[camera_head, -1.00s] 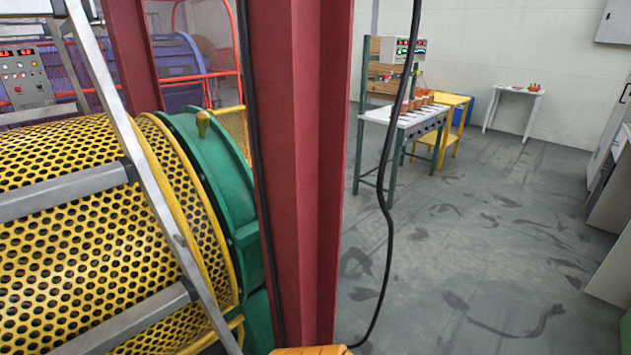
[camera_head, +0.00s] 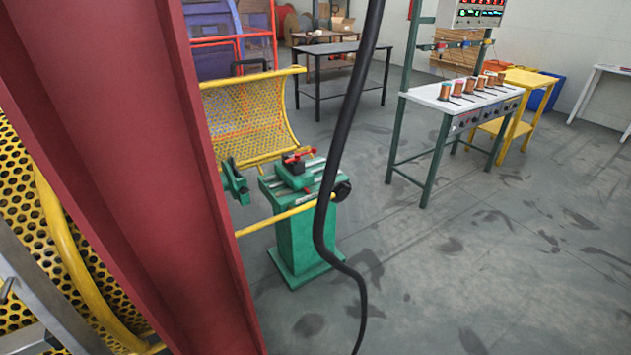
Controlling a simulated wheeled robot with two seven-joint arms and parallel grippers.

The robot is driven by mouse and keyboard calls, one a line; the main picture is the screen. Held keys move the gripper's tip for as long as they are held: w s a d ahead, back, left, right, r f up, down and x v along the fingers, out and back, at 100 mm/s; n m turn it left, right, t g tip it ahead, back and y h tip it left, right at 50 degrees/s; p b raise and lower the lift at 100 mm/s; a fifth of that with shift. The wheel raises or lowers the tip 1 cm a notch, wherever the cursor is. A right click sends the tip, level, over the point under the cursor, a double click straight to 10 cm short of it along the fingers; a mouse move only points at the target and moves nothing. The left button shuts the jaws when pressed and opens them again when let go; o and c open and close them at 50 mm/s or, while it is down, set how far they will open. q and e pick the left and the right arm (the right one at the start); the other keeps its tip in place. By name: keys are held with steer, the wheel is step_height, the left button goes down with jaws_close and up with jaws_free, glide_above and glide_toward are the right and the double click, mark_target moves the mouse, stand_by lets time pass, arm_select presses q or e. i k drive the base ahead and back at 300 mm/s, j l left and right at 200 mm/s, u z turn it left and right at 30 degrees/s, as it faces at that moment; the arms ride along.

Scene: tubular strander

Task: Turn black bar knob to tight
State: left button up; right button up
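A green pedestal (camera_head: 299,234) stands in the middle of the view, beyond the red column. A dark round knob or handwheel (camera_head: 342,191) sits on its right side, at the end of a yellow rod. A small red-handled clamp (camera_head: 297,157) is on its top. The white bench (camera_head: 452,103) at the right has small dark controls along its front panel, too small to make out. I cannot tell which of these is the black bar knob or how it is set. Neither of my grippers is in view.
A red column (camera_head: 130,180) fills the left foreground. A black cable (camera_head: 335,150) hangs in front of the pedestal. Yellow perforated guarding (camera_head: 245,115) stands behind it. A dark table (camera_head: 345,66) is farther back. Grey floor (camera_head: 480,270) is clear at the lower right.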

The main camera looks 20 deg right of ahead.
mark_target(243, 191)
steer(key=i+l, duration=0.15)
steer(key=l, duration=0.15)
steer(key=i+l, duration=0.15)
steer(key=l, duration=0.2)
steer(key=i+l, duration=0.15)
steer(key=l, duration=0.15)
steer(key=i+l, duration=0.1)
steer(key=l, duration=0.25)
